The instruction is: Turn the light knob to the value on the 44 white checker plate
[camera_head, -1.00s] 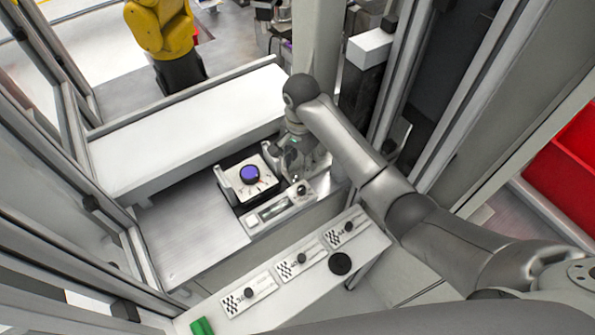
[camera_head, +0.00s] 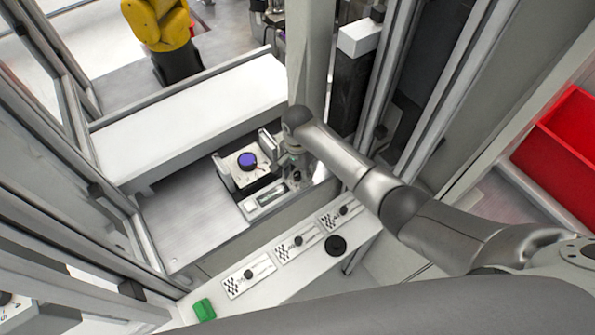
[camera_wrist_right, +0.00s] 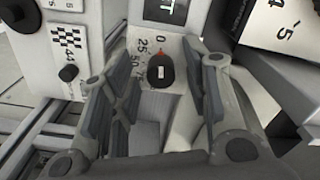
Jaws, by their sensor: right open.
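In the right wrist view a black light knob (camera_wrist_right: 160,72) sits on a white scale marked 0, 25, 50 and more, partly hidden. Its red mark faces the 0. My right gripper (camera_wrist_right: 158,88) is open, with a finger on either side of the knob; I cannot tell if they touch it. The 44 white checker plate (camera_wrist_right: 66,50) is at upper left with its own black knob. In the head view the right gripper (camera_head: 295,165) is over the small control panel (camera_head: 266,198). The checker plates (camera_head: 298,244) stand in a row on the shelf. My left gripper is not seen.
A fixture with a purple-blue dial (camera_head: 247,160) stands close left of the right gripper. A black round button (camera_head: 336,245) and a green block (camera_head: 204,309) are on the shelf. Frame posts flank the cell. A red bin (camera_head: 560,150) is at right.

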